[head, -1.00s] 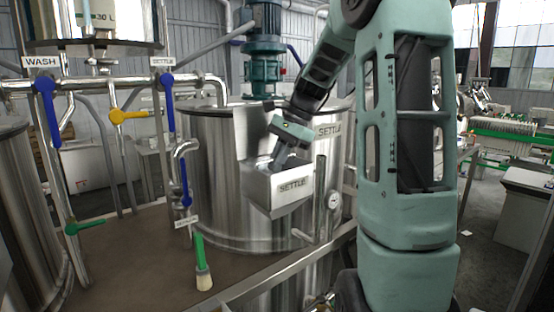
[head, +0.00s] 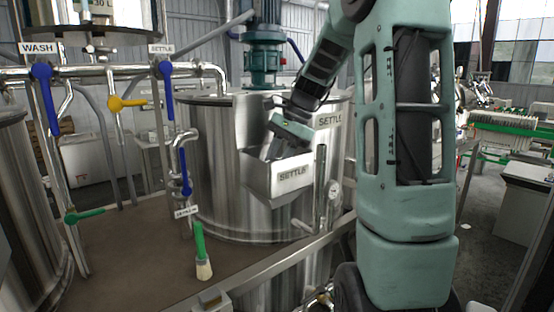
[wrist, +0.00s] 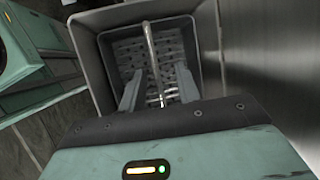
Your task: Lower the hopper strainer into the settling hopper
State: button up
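In the wrist view the hopper's rim (wrist: 88,50) surrounds a square strainer with a perforated bottom (wrist: 132,58). The strainer sits within the hopper's walls; whether it rests fully seated cannot be told. Its thin arched handle (wrist: 150,45) stands up between the two fingers of my gripper (wrist: 157,80). The fingers are apart, with gaps visible on both sides of the handle.
The settle tank (head: 215,150) stands behind the hopper, with a motor (head: 263,50) on top. Pipes with blue, yellow and green valve levers (head: 167,90) stand to the left. A green-handled brush (head: 202,250) is on the brown deck (head: 140,260). A metal rail runs in front.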

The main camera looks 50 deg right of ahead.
jog(key=b+v, duration=0.2)
jog(key=v, duration=1.5)
jog(key=shift+d, duration=0.15)
jog(key=shift+r, duration=0.3)
notch_tip(320, 180, up, 10)
jog(key=p, duration=1)
jog(key=shift+p, duration=0.3)
jog(key=shift+f, duration=0.2)
